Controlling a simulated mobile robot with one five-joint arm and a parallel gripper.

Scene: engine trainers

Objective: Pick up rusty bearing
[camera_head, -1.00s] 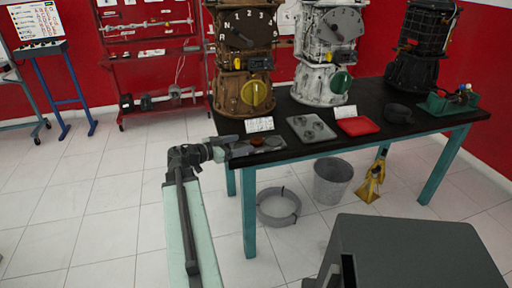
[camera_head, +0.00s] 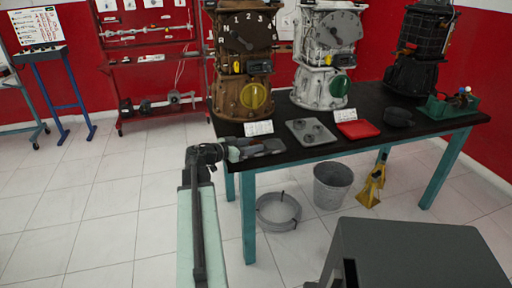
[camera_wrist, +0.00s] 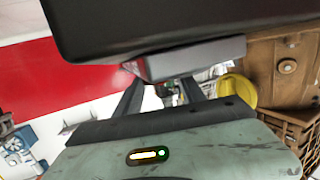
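I cannot make out the rusty bearing in either current view. My gripper (camera_head: 262,148) is at the front left corner of the black table (camera_head: 372,111) in the head view, near the tabletop. In the wrist view, the fingers of my gripper (camera_wrist: 168,88) stand apart with a gap between them. A grey bar-like piece (camera_wrist: 200,57) crosses in front of their ends. It hides the tips, so I cannot tell whether they hold anything.
A brown gearbox (camera_head: 240,92) stands just behind my gripper. A bucket (camera_head: 332,185) stands below on the floor.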

